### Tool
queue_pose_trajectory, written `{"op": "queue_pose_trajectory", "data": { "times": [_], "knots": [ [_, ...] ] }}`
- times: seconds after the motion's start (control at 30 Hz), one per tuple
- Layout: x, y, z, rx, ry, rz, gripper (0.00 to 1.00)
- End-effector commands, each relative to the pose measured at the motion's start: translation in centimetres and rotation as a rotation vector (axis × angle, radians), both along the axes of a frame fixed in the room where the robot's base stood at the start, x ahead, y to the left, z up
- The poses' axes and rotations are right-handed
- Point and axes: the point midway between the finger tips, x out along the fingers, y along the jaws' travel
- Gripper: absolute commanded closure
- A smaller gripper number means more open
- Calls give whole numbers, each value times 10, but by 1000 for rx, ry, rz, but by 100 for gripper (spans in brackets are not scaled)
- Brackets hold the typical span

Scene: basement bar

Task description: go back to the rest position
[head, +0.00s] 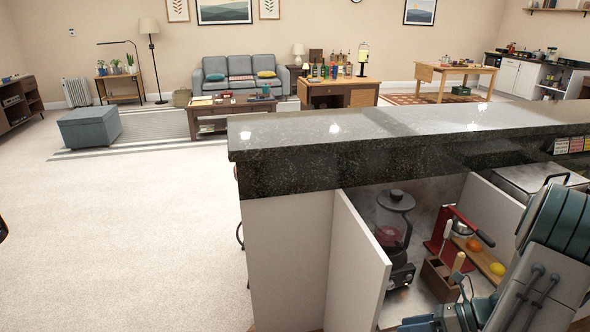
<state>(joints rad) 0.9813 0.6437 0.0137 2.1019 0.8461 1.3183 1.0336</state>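The task names no object, only my rest position. My teal and grey arm comes in at the right edge of the head view and reaches down to the bottom edge, in front of the dark stone counter's open cabinet. Its fingertips do not show, so I cannot see whether my gripper is open, shut or holding anything.
The dark counter (330,150) fills the right side, above an open white cabinet door (357,265). Inside stand a blender (393,225), a red juicer press (447,232) and a wooden utensil box (440,280). Open carpet (130,230) lies left; a grey ottoman (88,127) stands farther off.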

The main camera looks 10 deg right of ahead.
Motion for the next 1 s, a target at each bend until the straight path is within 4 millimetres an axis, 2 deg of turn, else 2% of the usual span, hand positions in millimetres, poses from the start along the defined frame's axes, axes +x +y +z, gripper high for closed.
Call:
{"op": "queue_pose_trajectory", "data": {
  "times": [0.03, 0.2, 0.5, 0.8, 1.0],
  "knots": [
    [2, 16, 16, -75, -43, 104, 48],
    [-2, 60, 52, -296, -201, 446, 48],
    [-24, 121, 108, -635, -528, 1066, 48],
    [-52, 162, 158, -922, -901, 1693, 48],
    [-66, 179, 184, -1071, -1123, 2043, 48]
  ]
}}
